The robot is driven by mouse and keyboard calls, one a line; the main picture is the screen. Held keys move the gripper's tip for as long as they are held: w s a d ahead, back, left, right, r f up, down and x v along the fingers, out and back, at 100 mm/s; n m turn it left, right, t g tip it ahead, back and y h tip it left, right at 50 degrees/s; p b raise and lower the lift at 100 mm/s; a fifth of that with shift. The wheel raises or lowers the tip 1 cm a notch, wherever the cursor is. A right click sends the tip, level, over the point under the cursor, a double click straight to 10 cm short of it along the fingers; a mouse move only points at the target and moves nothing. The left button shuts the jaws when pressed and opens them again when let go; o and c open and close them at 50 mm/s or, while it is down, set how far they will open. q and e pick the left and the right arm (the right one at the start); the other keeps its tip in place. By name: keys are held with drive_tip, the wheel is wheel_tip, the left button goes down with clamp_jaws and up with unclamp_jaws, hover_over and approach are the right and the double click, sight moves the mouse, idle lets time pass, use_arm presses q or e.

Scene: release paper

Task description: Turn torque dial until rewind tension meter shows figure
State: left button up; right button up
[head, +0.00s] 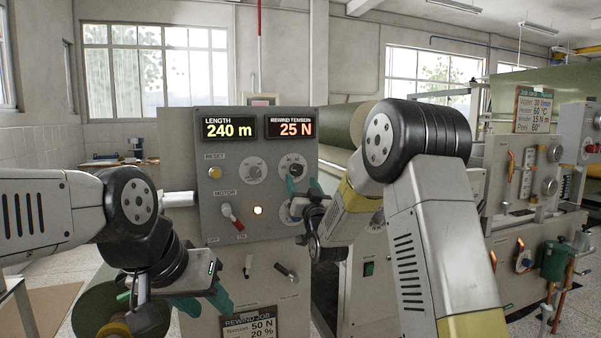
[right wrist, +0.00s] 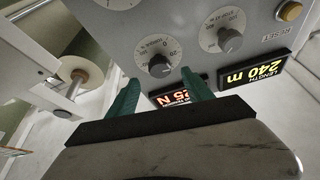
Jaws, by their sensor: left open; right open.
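The grey console carries a rewind tension meter (head: 291,127) reading 25 N. The dark torque dial (head: 293,169) with its round scale sits below the meter. In the right wrist view, upside down, the dial (right wrist: 159,66) shows beyond and between the fingertips, with the meter (right wrist: 171,98) partly hidden by the fingers. My right gripper (head: 302,187) is open at the dial with its teal fingers apart; whether they touch it I cannot tell. A job card (head: 250,325) low on the console reads tension 50 N, 20 %. My left gripper (head: 203,303) is open and empty in front of the lower console.
A length display (head: 229,128) reads 240 m. A second dial (head: 254,170), a yellow reset button (head: 215,172) and a red-handled motor switch (head: 229,214) are close by. Another dial below the torque dial is partly hidden by my right gripper. Two small levers project lower down.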

sight(297, 171)
drive_tip(key=x, duration=0.7)
clamp_jaws()
drive_tip(key=shift+m, duration=0.3)
drive_tip(key=m+h, duration=0.2)
drive_tip(key=m, duration=0.2)
drive_tip(key=m+h, duration=0.2)
drive_tip(key=m, duration=0.2)
drive_tip(key=shift+h, duration=0.3)
drive_tip(key=m+g+h, duration=0.1)
drive_tip(key=m, duration=0.2)
drive_tip(key=m+g, duration=0.1)
drive_tip(key=m, duration=0.2)
drive_tip(key=shift+m+h, duration=0.3)
drive_tip(key=shift+h, duration=0.1)
